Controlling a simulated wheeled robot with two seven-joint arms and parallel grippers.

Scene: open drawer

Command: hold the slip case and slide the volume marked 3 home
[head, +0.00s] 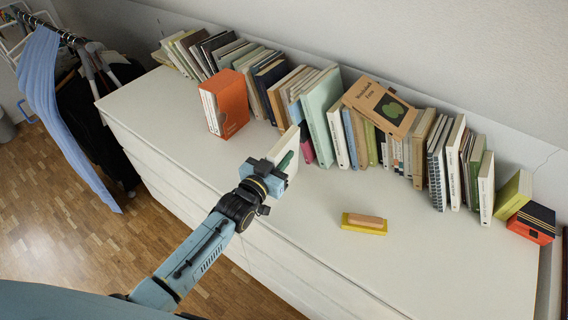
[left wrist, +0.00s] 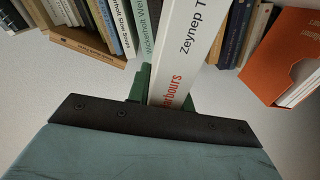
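The orange slip case (head: 235,104) stands upright on the white dresser top, left of centre in the head view. White volumes show in its open left side. The slip case is also at the right edge of the left wrist view (left wrist: 268,58). My left gripper (head: 282,161) is shut on a white book (head: 287,143), held upright to the right of and nearer than the slip case, apart from it. In the left wrist view, green fingers clasp this book (left wrist: 190,40), whose spine reads "Zeynep T" and "arbours" in red. No number is readable on it. My right gripper is out of view.
A long row of books (head: 322,110) stands along the wall, with a brown book (head: 380,106) leaning on top. A yellow block with a wooden-looking top (head: 364,224) lies on the dresser (head: 430,255). The front right of the dresser is clear. Clothes hang at far left.

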